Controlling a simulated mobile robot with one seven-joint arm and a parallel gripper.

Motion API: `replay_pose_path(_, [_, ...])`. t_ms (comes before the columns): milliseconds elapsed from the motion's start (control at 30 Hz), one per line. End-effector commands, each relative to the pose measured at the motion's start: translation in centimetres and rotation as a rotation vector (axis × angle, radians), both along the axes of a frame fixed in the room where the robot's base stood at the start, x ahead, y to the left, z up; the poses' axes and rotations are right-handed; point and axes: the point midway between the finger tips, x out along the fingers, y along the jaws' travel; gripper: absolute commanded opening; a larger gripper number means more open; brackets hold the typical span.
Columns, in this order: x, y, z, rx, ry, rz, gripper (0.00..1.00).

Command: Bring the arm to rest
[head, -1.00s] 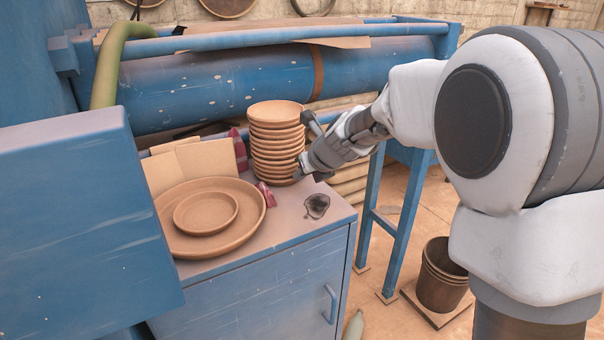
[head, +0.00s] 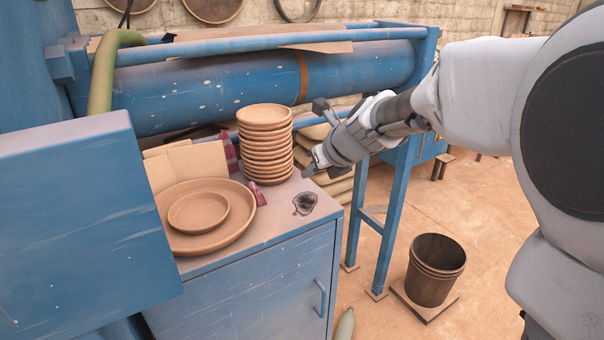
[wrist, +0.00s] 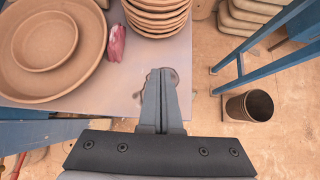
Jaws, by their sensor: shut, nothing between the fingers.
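My gripper (head: 308,172) is shut and empty. In the head view it hangs at the right side of the stack of clay dishes, above the dark stain at the cabinet's right end. In the wrist view its closed fingers (wrist: 161,100) reach over the cabinet top's edge, covering part of the stain. My arm comes in from the right of the head view, bent, with the wrist pointing down and left.
A tall stack of clay dishes (head: 265,145) stands on the cabinet top (head: 285,222), close to my gripper. A large clay plate (head: 235,232) holds a smaller dish (head: 198,212). A crumpled red cloth (wrist: 116,42) lies between. A brown bucket (head: 436,268) and blue frame legs (head: 392,215) are at the right.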

Motion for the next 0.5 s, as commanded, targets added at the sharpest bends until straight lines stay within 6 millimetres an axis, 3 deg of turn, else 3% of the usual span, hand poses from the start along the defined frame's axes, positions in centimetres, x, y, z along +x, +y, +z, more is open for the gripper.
replay_pose_path(300, [-1.9, -1.2, 1.9, -0.024, -0.011, 0.026, 0.0])
replay_pose_path(500, [-5.7, -2.8, 3.1, -0.239, -0.121, 0.269, 0.0])
